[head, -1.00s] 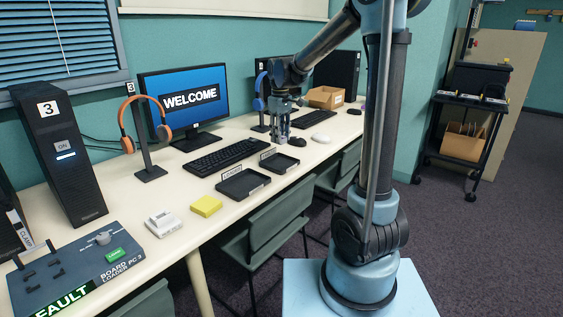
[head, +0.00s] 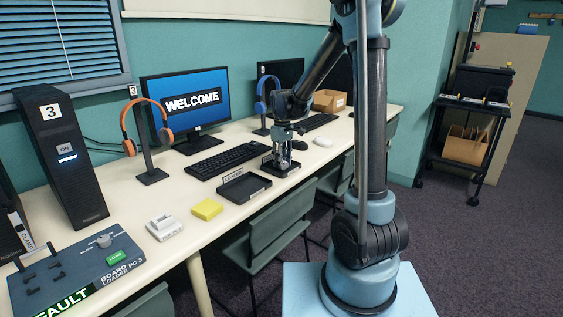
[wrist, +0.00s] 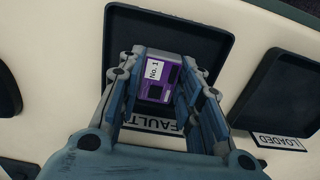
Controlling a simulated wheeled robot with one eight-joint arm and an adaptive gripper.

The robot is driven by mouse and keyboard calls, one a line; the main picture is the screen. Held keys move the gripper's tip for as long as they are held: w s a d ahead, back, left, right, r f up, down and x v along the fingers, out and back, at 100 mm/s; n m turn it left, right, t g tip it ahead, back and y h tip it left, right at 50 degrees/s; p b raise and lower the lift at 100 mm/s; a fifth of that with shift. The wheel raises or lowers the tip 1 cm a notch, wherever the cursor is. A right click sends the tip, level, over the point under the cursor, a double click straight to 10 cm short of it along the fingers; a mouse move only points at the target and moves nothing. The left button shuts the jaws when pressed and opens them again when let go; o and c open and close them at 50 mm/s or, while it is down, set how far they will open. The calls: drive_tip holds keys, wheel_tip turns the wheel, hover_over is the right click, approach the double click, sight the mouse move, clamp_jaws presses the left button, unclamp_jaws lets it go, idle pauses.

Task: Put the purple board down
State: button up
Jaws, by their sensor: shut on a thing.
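My gripper (head: 283,166) points down over the farther black tray (head: 292,172) on the long table. In the wrist view my gripper (wrist: 161,62) is shut on the purple board (wrist: 158,93), which has a white "No. 1" label. The board is over the floor of the tray labelled FAULT (wrist: 195,35); I cannot tell whether it touches. The board is hidden by the fingers in the head view. The tray labelled LOADED (wrist: 285,92) is empty, to the right in the wrist view; it also shows in the head view (head: 243,187).
A keyboard (head: 228,160) and monitor (head: 187,104) stand behind the trays. A black mouse (head: 299,145) lies just beyond my gripper. A yellow block (head: 207,209) and the board loader (head: 75,270) are nearer on the left. Chairs (head: 265,228) stand at the table front.

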drive_tip(key=o, duration=1.1)
drive_tip(key=shift+f, duration=0.1)
wheel_tip(320, 180, up, 12)
drive_tip(key=s+d+r+m, duration=0.1)
drive_tip(key=s+d+m, duration=0.1)
drive_tip(key=s+d, duration=0.55)
drive_tip(key=s+d+f+m, duration=0.2)
drive_tip(key=s+d+f, duration=0.2)
drive_tip(key=s, duration=0.4)
drive_tip(key=s+d+f+m+t, duration=0.1)
drive_tip(key=s+d+f+m, duration=0.2)
drive_tip(key=s, duration=0.5)
drive_tip(key=s+d+f+m+t, duration=0.1)
drive_tip(key=s+d+f+m, duration=0.2)
drive_tip(key=s+d+f, duration=0.3)
drive_tip(key=shift+s+d, duration=0.15)
drive_tip(key=shift+s, duration=0.4)
drive_tip(key=shift+s+d, duration=0.15)
drive_tip(key=shift+s, duration=0.35)
